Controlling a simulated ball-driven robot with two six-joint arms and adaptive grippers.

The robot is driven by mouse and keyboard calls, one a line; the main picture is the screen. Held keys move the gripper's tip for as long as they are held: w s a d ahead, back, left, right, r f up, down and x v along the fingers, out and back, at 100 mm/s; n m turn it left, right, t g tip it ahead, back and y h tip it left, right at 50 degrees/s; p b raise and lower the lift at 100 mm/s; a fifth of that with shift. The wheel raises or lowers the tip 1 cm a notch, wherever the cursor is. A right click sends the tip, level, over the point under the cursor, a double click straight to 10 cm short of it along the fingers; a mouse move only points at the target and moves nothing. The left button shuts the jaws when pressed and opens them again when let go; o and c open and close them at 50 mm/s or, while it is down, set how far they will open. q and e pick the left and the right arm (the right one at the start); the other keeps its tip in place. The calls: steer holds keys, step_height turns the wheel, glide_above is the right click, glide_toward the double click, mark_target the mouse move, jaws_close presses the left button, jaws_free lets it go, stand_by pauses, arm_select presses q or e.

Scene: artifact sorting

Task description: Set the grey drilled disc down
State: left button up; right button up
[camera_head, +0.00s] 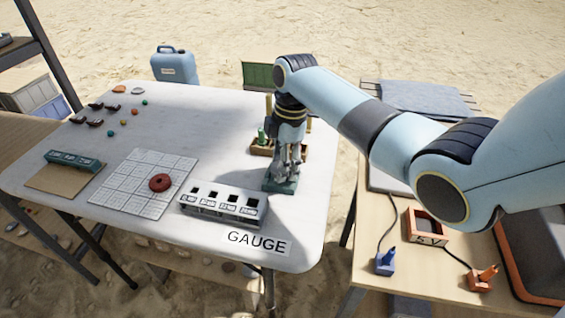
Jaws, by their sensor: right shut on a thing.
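My right gripper (286,160) points down at the right part of the white table, just above a green block-like stand (281,184). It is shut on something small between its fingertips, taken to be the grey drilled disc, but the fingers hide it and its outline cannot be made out. I cannot tell whether it touches the green stand. My left gripper is not in view.
Left of the gripper is a grey gauge block (222,207) with square holes. A wooden tray (262,148) with a green piece stands close behind the gripper. The table's back middle is clear.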

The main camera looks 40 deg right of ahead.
steer(key=shift+f, duration=0.55)
steer(key=o, duration=0.8)
steer(key=shift+s, duration=0.1)
steer(key=o, duration=0.5)
steer(key=shift+f, duration=0.1)
steer(key=shift+c, duration=0.2)
